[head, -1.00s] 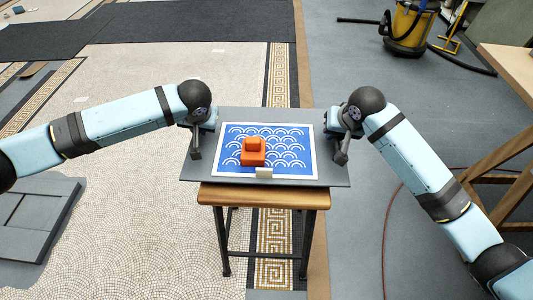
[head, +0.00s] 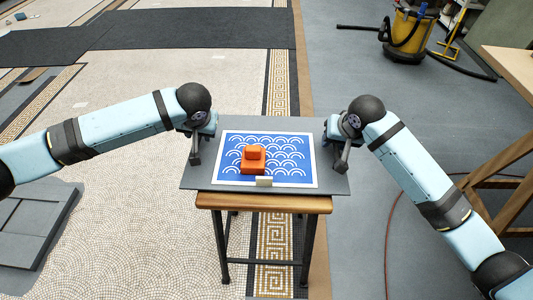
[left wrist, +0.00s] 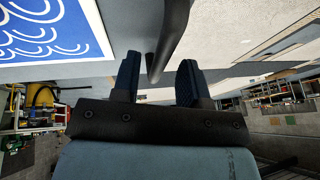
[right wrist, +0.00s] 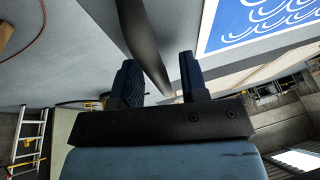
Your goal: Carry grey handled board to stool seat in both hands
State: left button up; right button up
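The grey board (head: 331,180) lies level over the stool's wooden seat (head: 265,204). It overhangs the seat on both sides, and no clear gap shows between them. A dark handle rises at each end: the left handle (head: 195,152) and the right handle (head: 342,160). In the left wrist view, my left gripper (left wrist: 158,75) has its fingers either side of the left handle bar (left wrist: 172,35), with gaps showing. In the right wrist view, my right gripper (right wrist: 158,75) straddles the right handle bar (right wrist: 143,35) likewise, with space beside it. Both look open.
A wooden bench (head: 505,60) stands at right and a yellow vacuum (head: 405,35) behind. Grey slabs (head: 35,225) lie on the left floor.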

pick_arm(q)
jog(key=v, duration=1)
pick_arm(e)
jog(key=v, duration=1.2)
pick_arm(q)
jog(key=shift+s+f, duration=0.1)
pick_arm(e)
jog(key=shift+s, duration=0.15)
